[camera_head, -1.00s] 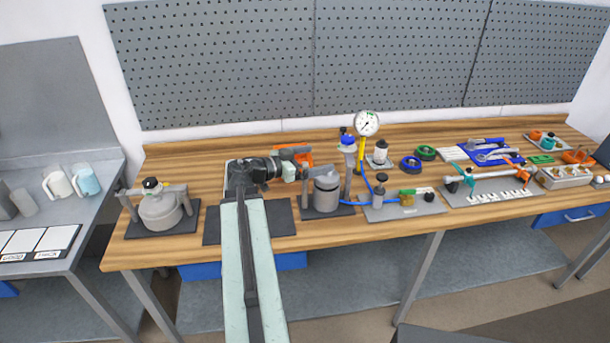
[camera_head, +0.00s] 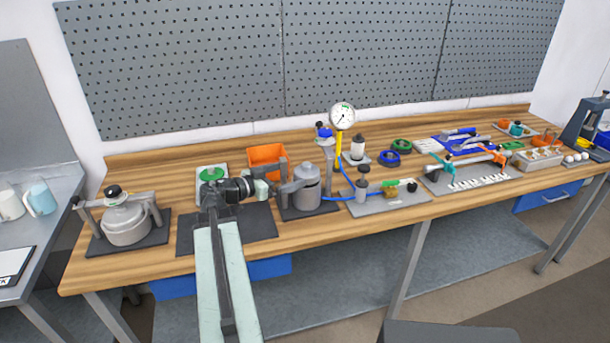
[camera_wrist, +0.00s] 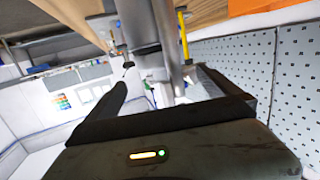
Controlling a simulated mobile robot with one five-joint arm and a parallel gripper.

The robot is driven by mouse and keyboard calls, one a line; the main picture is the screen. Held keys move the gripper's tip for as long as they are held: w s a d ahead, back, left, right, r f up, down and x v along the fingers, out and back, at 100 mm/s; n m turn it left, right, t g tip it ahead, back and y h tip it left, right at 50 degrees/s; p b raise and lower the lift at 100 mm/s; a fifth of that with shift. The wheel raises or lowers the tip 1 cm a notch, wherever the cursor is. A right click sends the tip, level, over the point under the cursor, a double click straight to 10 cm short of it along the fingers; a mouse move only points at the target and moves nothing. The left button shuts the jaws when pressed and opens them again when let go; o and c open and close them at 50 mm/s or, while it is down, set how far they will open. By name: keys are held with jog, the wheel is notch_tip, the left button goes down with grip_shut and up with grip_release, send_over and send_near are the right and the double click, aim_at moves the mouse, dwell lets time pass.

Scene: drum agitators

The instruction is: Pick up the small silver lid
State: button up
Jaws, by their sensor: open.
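A small grey-silver canister (camera_head: 306,192) stands upright on a dark plate in the middle of the bench, with a bracket beside it. Its rounded top (camera_head: 306,171) looks like the small silver lid, though I cannot tell where lid and body part. My gripper (camera_head: 283,189) is open and empty, pointing right, just left of the canister beside its bracket. In the wrist view, my gripper (camera_wrist: 165,80) spreads its dark fingers, with silver cylindrical metal (camera_wrist: 140,25) beyond them. Contact cannot be told. A larger silver pot (camera_head: 127,226) with a clamp bar stands at the left.
An orange bin (camera_head: 266,160) sits behind my gripper. A pressure gauge (camera_head: 342,117) on a yellow stem and a blue hose stand right of the canister. A dark mat (camera_head: 250,222) lies under my arm. Tools and parts crowd the bench's right side.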

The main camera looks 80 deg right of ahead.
aim_at(296, 175)
jog(key=x, duration=0.2)
jog(key=b+x, duration=0.1)
jog(key=x, duration=0.1)
jog(key=f+x, duration=0.1)
jog(key=x, duration=0.1)
jog(key=shift+s+b, duration=0.1)
jog(key=shift+b, duration=0.3)
jog(key=shift+r, duration=0.1)
jog(key=c, duration=2.1)
jog(key=shift+o, duration=0.2)
jog(key=shift+r, duration=0.1)
notch_tip(296, 175, up, 10)
jog(key=p, duration=1)
